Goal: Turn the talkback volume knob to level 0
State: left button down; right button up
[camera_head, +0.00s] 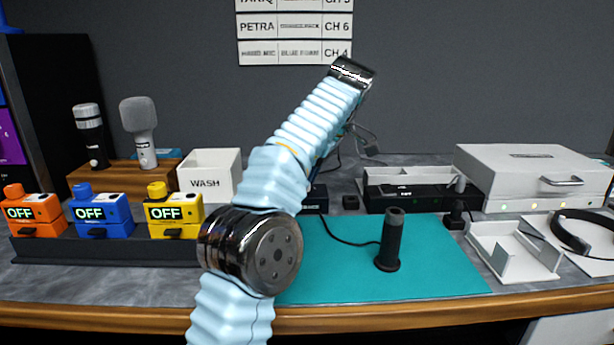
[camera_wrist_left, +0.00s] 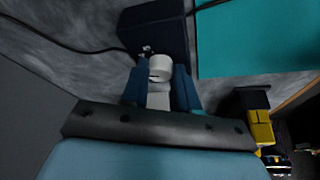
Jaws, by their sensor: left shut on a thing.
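In the left wrist view, the talkback volume knob (camera_wrist_left: 160,66) is a pale round cap on the face of a dark blue box (camera_wrist_left: 155,28). Small white marks beside the knob are too small to read, so its level cannot be told. My left gripper (camera_wrist_left: 158,80) has its dark blue fingers on both sides of the knob, shut on it. In the head view, my light blue left arm covers the gripper and the knob. Part of a dark box (camera_head: 315,200) shows just right of the arm. My right gripper is in neither view.
A teal mat (camera_head: 440,270) with an upright black handheld device (camera_head: 391,240) lies right of the arm. A white WASH bin (camera_head: 209,172) and a yellow OFF pack (camera_head: 173,212) stand left. A white case (camera_head: 530,170) is at the back right.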

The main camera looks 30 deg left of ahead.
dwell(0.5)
pick_arm(q)
jog(key=c, duration=0.8)
grip_release()
jog(key=shift+c, duration=0.2)
